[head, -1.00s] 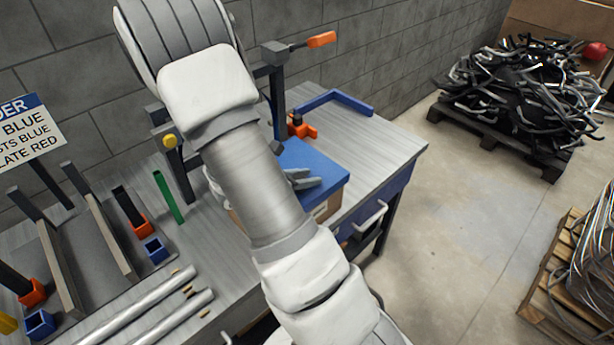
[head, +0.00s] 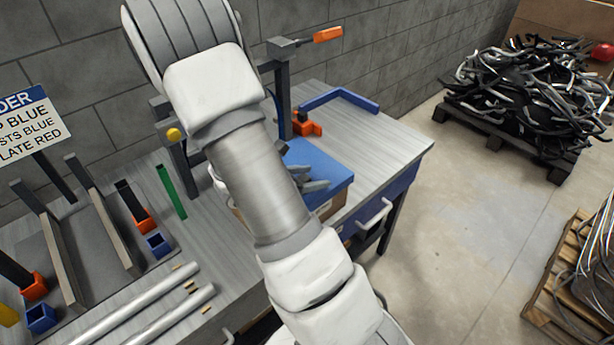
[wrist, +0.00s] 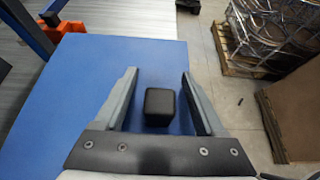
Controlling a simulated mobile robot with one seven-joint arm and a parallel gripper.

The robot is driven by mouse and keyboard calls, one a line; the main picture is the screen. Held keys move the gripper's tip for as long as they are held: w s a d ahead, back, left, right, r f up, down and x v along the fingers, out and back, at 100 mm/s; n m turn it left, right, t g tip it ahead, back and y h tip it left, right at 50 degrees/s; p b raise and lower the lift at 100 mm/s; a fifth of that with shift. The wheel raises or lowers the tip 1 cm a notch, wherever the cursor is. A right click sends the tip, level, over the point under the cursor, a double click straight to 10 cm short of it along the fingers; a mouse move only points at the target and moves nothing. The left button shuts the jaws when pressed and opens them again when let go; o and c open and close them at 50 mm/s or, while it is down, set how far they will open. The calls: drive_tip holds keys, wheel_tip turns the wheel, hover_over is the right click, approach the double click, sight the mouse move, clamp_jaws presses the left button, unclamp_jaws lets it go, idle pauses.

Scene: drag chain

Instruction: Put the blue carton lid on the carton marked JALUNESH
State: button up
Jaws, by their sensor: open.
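The blue carton lid (head: 322,160) lies on top of a brown carton (head: 331,207) near the right end of the workbench. My arm hides the left part of both. I cannot see any JALUNESH marking on the carton side that shows. In the wrist view, the flat blue lid (wrist: 75,100) fills much of the picture, with a black block-like knob (wrist: 159,107) standing on it. My gripper (wrist: 159,73) is open, its fingers on either side of the knob with gaps showing. In the head view, my gripper (head: 315,186) is just over the lid.
An orange-handled clamp post (head: 283,90), an orange block (head: 307,127) and a blue angled bar (head: 340,98) stand behind the lid. Metal tubes (head: 140,310) and a rack lie left. A cable pallet (head: 530,100) is on the floor at right.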

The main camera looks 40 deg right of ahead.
drive_tip(key=p+v, duration=0.1)
drive_tip(key=v, duration=1.6)
drive_tip(key=shift+a, duration=0.2)
drive_tip(key=shift+s+r, duration=0.1)
drive_tip(key=s+a+r+m+t+y, duration=0.2)
drive_tip(key=s+a+r+m+y, duration=0.2)
drive_tip(key=m, duration=0.5)
drive_tip(key=s+a+r+m+t+y, duration=0.2)
drive_tip(key=s+a+r+m+y, duration=0.2)
drive_tip(key=s+r+m+y, duration=0.4)
wheel_tip(320, 180, up, 3)
drive_tip(key=shift+s+r+m+t, duration=0.1)
drive_tip(key=shift+s+m+t, duration=0.25)
drive_tip(key=shift+m, duration=0.55)
drive_tip(key=shift+a, duration=0.1)
drive_tip(key=c, duration=0.4)
drive_tip(key=shift+o, duration=0.2)
drive_tip(key=shift+a, duration=0.1)
